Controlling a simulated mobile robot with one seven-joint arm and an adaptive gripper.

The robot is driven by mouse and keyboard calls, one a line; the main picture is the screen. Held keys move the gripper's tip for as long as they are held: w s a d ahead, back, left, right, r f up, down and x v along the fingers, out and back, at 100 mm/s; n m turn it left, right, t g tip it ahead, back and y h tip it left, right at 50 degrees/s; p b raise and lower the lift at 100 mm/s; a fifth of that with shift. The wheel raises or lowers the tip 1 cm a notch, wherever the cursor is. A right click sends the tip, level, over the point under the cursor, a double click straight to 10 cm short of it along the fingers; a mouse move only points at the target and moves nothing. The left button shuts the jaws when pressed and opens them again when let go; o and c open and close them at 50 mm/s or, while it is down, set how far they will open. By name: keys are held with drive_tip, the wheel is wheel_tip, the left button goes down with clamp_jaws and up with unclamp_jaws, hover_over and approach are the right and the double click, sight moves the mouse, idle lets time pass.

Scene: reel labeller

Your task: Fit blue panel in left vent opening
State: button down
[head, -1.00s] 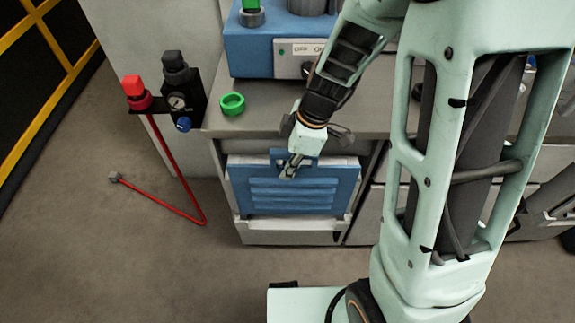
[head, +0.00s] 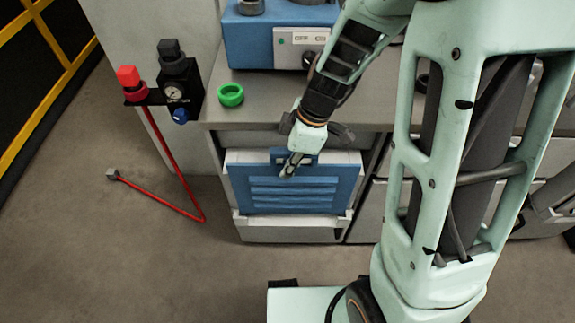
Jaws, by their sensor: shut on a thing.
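The blue panel (head: 295,196) with several horizontal louvre slots is in the lower middle of the head view. It stands upright against the left front of the grey cabinet, slightly tilted in the picture. My gripper (head: 290,166) is shut on the panel's top middle part, beside a small dark cut-out there. The left vent opening is behind the panel and hidden by it; a pale frame edge (head: 235,157) shows around it. Whether the panel sits inside the opening or just in front of it I cannot tell.
A green ring (head: 231,95) lies on the grey worktop (head: 260,107), near a blue machine (head: 262,40). A red-knobbed valve and gauge (head: 174,93) are at the left, with a red hose (head: 160,202) down to the floor.

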wheel_tip(320, 180, down, 2)
drive_tip(key=shift+f+b, duration=0.1)
drive_tip(key=shift+b, duration=1.15)
drive_tip(key=shift+w, duration=0.2)
drive_tip(key=shift+w+r, duration=0.15)
drive_tip(key=shift+r, duration=0.15)
drive_tip(key=shift+f, duration=0.15)
drive_tip(key=shift+s+r+b, duration=0.2)
drive_tip(key=shift+s+b, duration=0.1)
drive_tip(key=shift+s, duration=0.1)
drive_tip(key=shift+f, duration=0.15)
